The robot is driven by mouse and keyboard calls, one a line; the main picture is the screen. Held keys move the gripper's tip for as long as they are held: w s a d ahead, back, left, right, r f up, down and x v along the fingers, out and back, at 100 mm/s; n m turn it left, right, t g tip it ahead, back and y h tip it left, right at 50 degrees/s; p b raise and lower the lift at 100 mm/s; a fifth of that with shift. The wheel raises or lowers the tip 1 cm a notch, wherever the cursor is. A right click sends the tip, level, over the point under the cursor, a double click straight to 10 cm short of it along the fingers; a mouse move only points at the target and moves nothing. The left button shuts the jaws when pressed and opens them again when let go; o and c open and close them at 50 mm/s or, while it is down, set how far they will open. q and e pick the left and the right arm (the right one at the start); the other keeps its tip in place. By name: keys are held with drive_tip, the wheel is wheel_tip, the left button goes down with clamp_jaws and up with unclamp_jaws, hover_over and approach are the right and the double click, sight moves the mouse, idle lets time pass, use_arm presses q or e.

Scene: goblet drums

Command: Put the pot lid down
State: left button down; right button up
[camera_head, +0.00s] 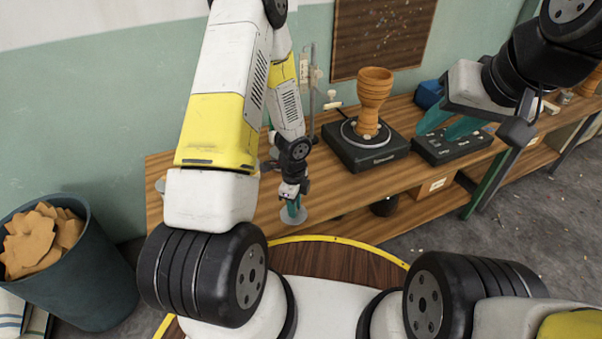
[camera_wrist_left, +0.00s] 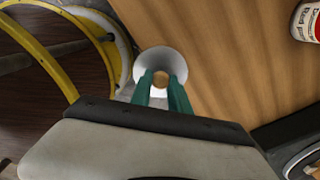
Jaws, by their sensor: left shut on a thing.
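The pot lid (camera_wrist_left: 148,61) shows in the left wrist view as a pale grey round piece with a tan round part in its middle. My left gripper (camera_wrist_left: 161,84) is shut on it with its green fingers. In the head view my left gripper (camera_head: 293,208) points down near the front edge of the wooden workbench (camera_head: 335,199), with the lid (camera_head: 294,216) at its fingertips. I cannot tell whether the lid touches the bench top. My right gripper (camera_head: 433,133) is open and empty, with its teal fingers apart above the right part of the bench.
An orange clay goblet drum (camera_head: 373,95) stands on a black wheel unit (camera_head: 362,154). A black control box (camera_head: 449,146) and a blue box (camera_head: 428,95) are right of it. A red and white can (camera_wrist_left: 307,20) shows in the wrist view. A bin (camera_head: 87,276) of clay pieces stands left.

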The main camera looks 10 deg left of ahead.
use_arm(q)
drive_tip(key=w+a, duration=0.1)
drive_tip(key=w, duration=0.2)
drive_tip(key=w+a, duration=0.1)
drive_tip(key=w, duration=0.2)
drive_tip(key=w+a+f, duration=0.1)
drive_tip(key=w, duration=0.2)
drive_tip(key=shift+w, duration=0.15)
drive_tip(key=shift+f, duration=1.7)
drive_tip(key=shift+f, duration=0.1)
drive_tip(key=c, duration=1.2)
unclamp_jaws()
drive_tip(key=shift+c, duration=0.2)
